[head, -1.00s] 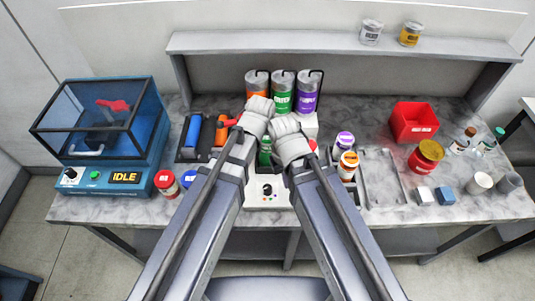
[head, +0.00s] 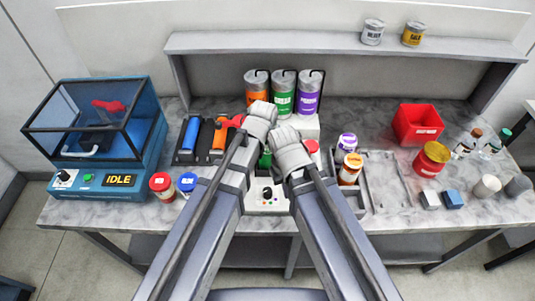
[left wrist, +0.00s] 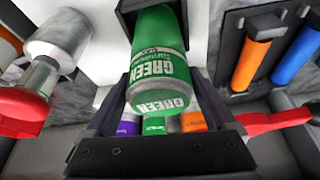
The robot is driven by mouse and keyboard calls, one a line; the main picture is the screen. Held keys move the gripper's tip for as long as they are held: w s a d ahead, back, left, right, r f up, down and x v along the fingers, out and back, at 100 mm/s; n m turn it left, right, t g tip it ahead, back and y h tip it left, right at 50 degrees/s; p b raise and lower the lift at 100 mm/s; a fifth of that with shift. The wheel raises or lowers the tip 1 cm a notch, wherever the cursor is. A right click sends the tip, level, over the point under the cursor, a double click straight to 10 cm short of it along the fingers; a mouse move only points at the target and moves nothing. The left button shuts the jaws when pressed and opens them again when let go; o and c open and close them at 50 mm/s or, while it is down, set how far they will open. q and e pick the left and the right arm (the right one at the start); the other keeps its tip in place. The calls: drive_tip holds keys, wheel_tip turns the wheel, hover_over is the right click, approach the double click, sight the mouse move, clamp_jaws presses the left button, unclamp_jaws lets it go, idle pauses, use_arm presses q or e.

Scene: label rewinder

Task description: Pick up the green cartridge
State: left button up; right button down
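The green cartridge (left wrist: 160,55) fills the middle of the left wrist view, its GREEN label upside down there. Its far end meets a dark block at the top edge of that view. My left gripper (left wrist: 160,95) has its two dark fingers spread on either side of the cartridge's near end; I see no clear contact. In the head view only a sliver of the green cartridge (head: 265,160) shows between my two wrists. My right gripper's wrist (head: 292,152) is close beside the left one, and its fingers are hidden.
Blue (head: 191,134) and orange (head: 219,134) cartridges lie in a dark tray on the left. Orange, green and purple canisters (head: 283,95) stand behind my wrists. A white base with a knob (head: 268,198) sits below them. An IDLE machine (head: 100,135) is far left; jars (head: 349,168) stand right.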

use_arm(q)
clamp_jaws()
idle(0.5)
